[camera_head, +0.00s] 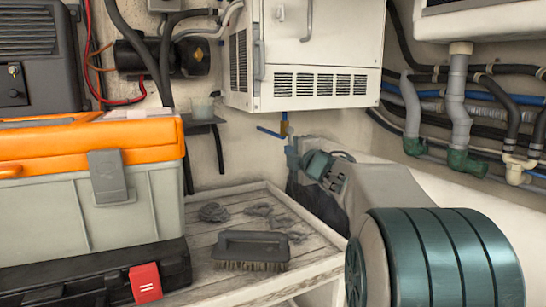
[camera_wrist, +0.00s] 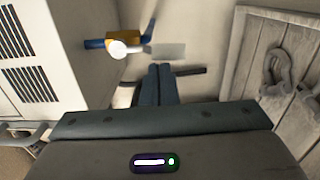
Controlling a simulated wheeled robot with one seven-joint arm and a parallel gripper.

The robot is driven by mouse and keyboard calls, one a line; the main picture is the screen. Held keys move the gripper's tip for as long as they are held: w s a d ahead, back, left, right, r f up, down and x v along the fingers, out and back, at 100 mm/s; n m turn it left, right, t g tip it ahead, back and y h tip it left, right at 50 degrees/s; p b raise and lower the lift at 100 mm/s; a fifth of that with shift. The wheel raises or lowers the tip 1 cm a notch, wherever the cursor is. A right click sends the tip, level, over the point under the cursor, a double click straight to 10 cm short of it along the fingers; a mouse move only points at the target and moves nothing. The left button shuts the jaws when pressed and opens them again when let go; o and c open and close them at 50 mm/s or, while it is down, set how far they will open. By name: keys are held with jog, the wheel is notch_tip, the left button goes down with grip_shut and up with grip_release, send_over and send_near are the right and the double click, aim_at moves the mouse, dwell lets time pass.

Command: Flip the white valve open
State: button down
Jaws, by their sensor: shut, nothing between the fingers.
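A small valve with a brass body (camera_wrist: 124,38), a round white part (camera_wrist: 118,49), a blue end (camera_wrist: 95,44) and a pale flat tab (camera_wrist: 166,50) shows in the wrist view. In the head view its brass part (camera_head: 284,128) and blue part (camera_head: 270,132) show below the white cabinet; the white part cannot be made out there. My gripper (camera_wrist: 159,70) is shut and empty, its fingertips just short of the valve and below the tab in the wrist picture. I cannot tell whether they touch it. In the head view my gripper (camera_head: 293,150) is just below the brass part.
The white vented cabinet (camera_head: 315,85) hangs above the valve. An orange-lidded toolbox (camera_head: 80,190) is at left. Pipes and hoses (camera_head: 458,105) line the right wall.

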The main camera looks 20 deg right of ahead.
dwell(0.6)
jog(key=s+a, duration=0.2)
jog(key=s, duration=0.9)
jog(key=shift+s+a+b, duration=0.2)
jog(key=shift+a+b, duration=0.05)
jog(key=shift+b, duration=0.05)
